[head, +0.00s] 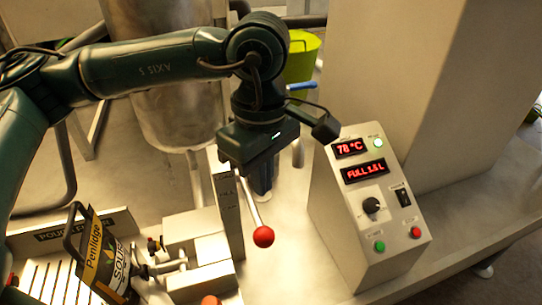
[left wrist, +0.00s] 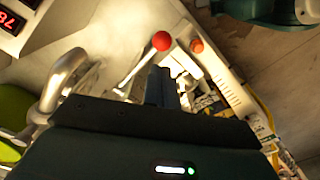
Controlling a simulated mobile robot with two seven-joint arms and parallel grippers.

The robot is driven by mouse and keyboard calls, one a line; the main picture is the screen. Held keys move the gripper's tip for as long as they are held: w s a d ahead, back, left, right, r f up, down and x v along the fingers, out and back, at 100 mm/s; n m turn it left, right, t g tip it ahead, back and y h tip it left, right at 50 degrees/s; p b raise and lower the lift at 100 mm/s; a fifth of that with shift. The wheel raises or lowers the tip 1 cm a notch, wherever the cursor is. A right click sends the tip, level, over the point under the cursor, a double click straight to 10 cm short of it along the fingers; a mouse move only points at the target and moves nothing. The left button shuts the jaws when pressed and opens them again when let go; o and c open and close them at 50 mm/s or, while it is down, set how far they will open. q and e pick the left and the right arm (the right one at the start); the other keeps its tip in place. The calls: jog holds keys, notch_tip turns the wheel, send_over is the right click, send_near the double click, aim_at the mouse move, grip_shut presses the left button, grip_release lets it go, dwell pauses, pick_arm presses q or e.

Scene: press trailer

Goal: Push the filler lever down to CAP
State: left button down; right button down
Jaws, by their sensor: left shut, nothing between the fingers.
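The filler lever is a thin metal rod with a red ball knob (head: 263,236). In the head view it slopes down and right from beside an upright labelled plate (head: 229,205) on the filler block; I cannot read which mark it stands at. The knob also shows in the left wrist view (left wrist: 161,41), just beyond the fingertips. My left gripper (head: 262,188) is shut and empty, pointing down above the knob, close beside the rod. Its fingers show in the left wrist view (left wrist: 161,80). I cannot tell whether they touch the rod. My right gripper is out of view.
A control box (head: 370,210) with red displays reading 78 °C and FULL 1.5 L stands right of the lever. A labelled pouch (head: 105,258) stands left of the filler block (head: 195,243). A steel tank (head: 172,115) and a green bin (head: 301,60) are behind.

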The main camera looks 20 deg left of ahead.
aim_at(263, 230)
pick_arm(q)
jog(key=shift+s+f+b, duration=0.2)
jog(key=shift+f+b, duration=0.25)
jog(key=shift+f, duration=1.7)
jog(key=shift+f+b, duration=0.4)
jog(key=shift+f, duration=1.45)
jog(key=shift+f+b, duration=0.7)
jog(key=shift+f, duration=0.8)
jog(key=shift+f+b, duration=0.35)
jog(key=shift+f, duration=0.5)
jog(key=shift+w+a+f+b, duration=0.1)
jog(key=shift+f+b, duration=0.65)
jog(key=shift+w+f+b, duration=0.1)
jog(key=shift+f+b, duration=0.5)
jog(key=shift+b, duration=0.1)
jog(key=shift+w+a+f+b, duration=0.2)
jog(key=shift+f+b, duration=0.55)
jog(key=shift+b, duration=0.15)
jog(key=shift+r, duration=0.15)
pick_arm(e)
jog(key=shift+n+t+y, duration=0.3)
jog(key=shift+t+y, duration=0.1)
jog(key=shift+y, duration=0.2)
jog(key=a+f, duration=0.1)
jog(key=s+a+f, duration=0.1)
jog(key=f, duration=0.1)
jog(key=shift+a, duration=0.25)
